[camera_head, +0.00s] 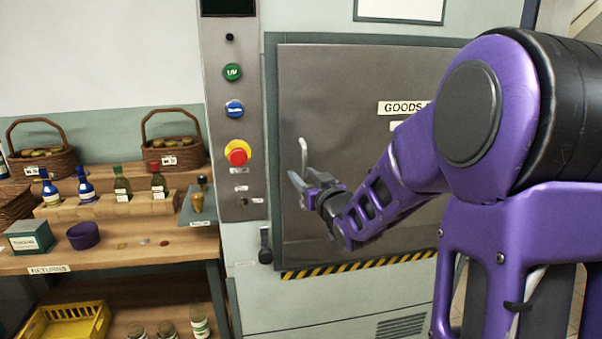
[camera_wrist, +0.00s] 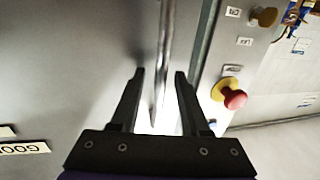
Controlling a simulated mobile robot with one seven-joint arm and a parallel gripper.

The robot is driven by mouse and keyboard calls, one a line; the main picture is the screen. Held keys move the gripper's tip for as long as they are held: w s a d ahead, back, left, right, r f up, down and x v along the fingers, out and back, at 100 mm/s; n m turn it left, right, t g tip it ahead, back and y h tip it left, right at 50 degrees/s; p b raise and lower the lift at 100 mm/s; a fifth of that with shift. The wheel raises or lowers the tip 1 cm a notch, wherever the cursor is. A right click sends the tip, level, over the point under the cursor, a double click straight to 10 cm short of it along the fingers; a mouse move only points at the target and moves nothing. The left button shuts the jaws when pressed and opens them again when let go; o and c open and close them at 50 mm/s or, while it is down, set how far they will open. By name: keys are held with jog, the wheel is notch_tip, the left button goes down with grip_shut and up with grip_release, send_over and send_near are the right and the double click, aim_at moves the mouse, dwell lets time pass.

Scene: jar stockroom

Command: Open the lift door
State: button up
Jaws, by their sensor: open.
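The lift door (camera_head: 345,90) is a flat grey panel in the head view, with a "GOODS" label (camera_head: 402,107) partly behind my arm. It looks closed. Its upright metal handle (camera_head: 304,155) is near the door's left edge. My gripper (camera_head: 304,181) is at the handle's lower part, with its jaws open. In the wrist view, the handle (camera_wrist: 166,50) runs down between the two spread fingers of my gripper (camera_wrist: 160,76). Neither finger clearly touches it. The door surface (camera_wrist: 70,70) fills the left of that view.
Left of the door, a control column (camera_head: 232,125) carries green and blue buttons and a red emergency knob (camera_head: 238,153). A small black lever (camera_head: 265,245) is below. Farther left, a wooden shelf (camera_head: 120,262) holds baskets, bottles and a purple bowl (camera_head: 84,236).

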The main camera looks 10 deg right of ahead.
grip_shut()
dwell(1.5)
